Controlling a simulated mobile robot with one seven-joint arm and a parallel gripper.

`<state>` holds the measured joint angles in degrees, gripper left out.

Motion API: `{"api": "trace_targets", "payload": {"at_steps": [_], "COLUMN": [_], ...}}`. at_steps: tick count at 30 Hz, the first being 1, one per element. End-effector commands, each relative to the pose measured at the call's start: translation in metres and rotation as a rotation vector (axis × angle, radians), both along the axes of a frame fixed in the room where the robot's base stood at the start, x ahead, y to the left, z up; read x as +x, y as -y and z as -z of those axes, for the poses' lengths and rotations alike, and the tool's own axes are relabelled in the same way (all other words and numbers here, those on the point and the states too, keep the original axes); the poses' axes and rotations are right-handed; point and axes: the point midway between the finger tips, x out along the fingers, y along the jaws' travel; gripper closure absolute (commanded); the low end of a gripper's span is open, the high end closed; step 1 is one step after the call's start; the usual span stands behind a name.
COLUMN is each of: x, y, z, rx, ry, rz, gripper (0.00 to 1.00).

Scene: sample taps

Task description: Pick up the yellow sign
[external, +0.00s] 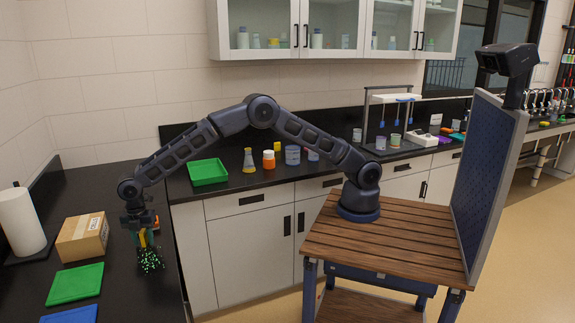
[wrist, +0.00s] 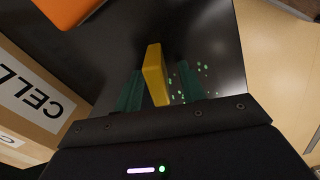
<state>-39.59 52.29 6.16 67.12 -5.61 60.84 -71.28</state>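The yellow sign (wrist: 155,75) stands upright as a narrow slab between the two green fingers of my gripper (wrist: 160,88) in the wrist view. It sits close to the left finger, and a gap shows between it and the right finger, so my gripper looks open around it. In the external view my gripper (external: 145,238) points down at the black counter on the left. A bit of yellow shows between the fingers there, mostly hidden by them.
A cardboard box (external: 82,238) marked CELL stands close left of my gripper. An orange object (wrist: 66,8) lies beyond it in the wrist view. A green mat (external: 75,284), blue mat (external: 70,315) and paper roll (external: 20,222) are also on this counter. Green specks dot the counter beside the sign.

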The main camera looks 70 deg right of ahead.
Motion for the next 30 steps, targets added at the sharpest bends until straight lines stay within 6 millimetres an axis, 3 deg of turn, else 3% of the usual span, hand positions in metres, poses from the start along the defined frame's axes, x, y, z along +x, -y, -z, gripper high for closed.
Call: {"api": "trace_targets", "payload": {"at_steps": [4, 10, 22, 26, 30], "x": [0.000, 0.000, 0.000, 0.000, 0.000], "y": [0.000, 0.000, 0.000, -0.001, -0.001], "z": [-0.001, -0.001, -0.007, -0.023, -0.053], "rx": [0.000, 0.000, 0.001, 0.003, 0.003], "ry": [0.000, 0.000, 0.000, 0.001, 0.002], "rz": [0.000, 0.000, 0.000, 0.000, 0.000], "gripper": [0.62, 1.00, 1.00, 1.00, 1.00]}}
